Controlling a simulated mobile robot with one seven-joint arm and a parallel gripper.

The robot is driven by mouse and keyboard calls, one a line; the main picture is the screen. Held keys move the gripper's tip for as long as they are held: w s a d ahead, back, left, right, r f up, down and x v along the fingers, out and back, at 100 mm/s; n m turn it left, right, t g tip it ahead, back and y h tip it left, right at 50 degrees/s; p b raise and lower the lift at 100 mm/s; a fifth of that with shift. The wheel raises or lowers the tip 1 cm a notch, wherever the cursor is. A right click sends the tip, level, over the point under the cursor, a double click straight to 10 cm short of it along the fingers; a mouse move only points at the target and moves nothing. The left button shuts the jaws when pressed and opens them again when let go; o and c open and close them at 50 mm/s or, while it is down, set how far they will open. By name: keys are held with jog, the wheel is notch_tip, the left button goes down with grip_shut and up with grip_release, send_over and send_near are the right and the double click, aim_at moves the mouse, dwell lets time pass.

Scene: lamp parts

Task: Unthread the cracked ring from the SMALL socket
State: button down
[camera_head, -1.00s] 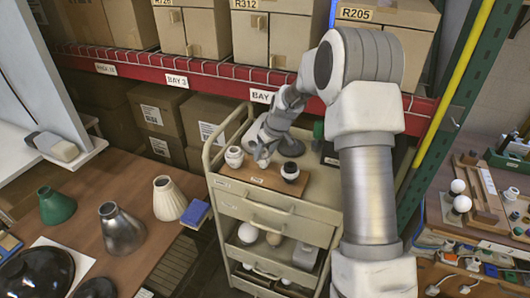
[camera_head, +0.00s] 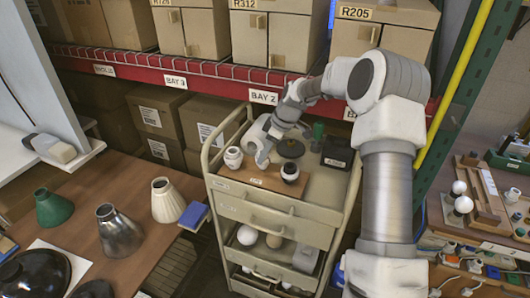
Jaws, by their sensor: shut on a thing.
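A wooden board (camera_head: 262,180) with a small white label lies on top of the beige cart. A white socket (camera_head: 233,158) with a dark opening stands at its left end. Which one is the small socket I cannot tell. My gripper (camera_head: 262,162) points down between the two, over the board's back part. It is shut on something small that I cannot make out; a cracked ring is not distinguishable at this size.
Behind the board on the cart are a white roll-like piece (camera_head: 257,133), a dark disc (camera_head: 291,148), a green part (camera_head: 318,130) and a black box (camera_head: 338,152). The cart's raised side rails (camera_head: 212,150) and the red shelf beam (camera_head: 215,78) stand close to my arm.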

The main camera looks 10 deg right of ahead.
jog(key=n, duration=0.2)
jog(key=n+g+p, duration=0.1)
jog(key=n, duration=0.1)
jog(key=shift+w+r+g+y+p, duration=0.15)
jog(key=shift+w+g+y+p, duration=0.05)
jog(key=shift+g+y+p, duration=0.1)
jog(key=shift+n+g+p, duration=0.3)
jog(key=shift+n+g, duration=0.2)
jog(key=shift+n, duration=0.9)
